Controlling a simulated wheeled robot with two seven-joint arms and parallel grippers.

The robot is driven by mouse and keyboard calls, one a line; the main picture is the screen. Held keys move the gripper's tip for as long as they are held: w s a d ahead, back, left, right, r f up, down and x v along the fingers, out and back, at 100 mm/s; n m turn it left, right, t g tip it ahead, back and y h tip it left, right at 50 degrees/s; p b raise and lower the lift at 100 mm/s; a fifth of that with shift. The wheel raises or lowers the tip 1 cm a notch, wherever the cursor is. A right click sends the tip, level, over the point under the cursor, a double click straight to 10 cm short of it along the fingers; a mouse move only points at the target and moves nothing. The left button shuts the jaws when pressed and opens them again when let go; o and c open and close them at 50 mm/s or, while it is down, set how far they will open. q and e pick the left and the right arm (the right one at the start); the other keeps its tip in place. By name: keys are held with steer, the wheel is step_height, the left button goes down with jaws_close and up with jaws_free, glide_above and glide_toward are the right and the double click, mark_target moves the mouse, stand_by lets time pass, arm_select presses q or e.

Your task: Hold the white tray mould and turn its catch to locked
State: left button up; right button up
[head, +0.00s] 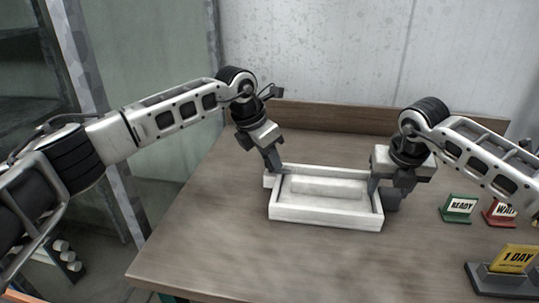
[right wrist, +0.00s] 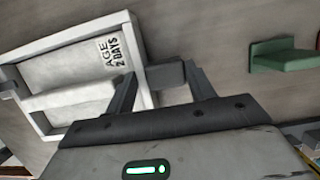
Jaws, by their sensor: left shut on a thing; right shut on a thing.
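The white tray mould (head: 325,217) lies flat on the table, with a raised block in its middle. It also shows in the right wrist view (right wrist: 76,37), where its floor bears the print "AGE 2 DAYS". My left gripper (head: 272,166) is shut on the tray's rim at the back left corner. My right gripper (head: 384,187) is at the tray's right side, fingers pointing down. In the right wrist view a small grey catch (right wrist: 168,76) sits between its fingers, beside the tray wall. The catch's locked or unlocked marking cannot be seen.
A green "READY" sign (head: 459,208) and a red "WAIT" sign (head: 500,213) stand right of the tray. A yellow "1 DAY" sign (head: 513,257) on a dark base is at the front right. The table (head: 215,240) is clear left of and in front of the tray.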

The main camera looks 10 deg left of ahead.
arm_select(q)
steer(key=o, duration=1)
steer(key=shift+c, duration=0.2)
steer(key=v, duration=0.7)
steer(key=shift+r, duration=0.25)
arm_select(e)
steer(key=o, duration=1.4)
steer(key=shift+c, duration=0.2)
steer(key=shift+r, duration=0.15)
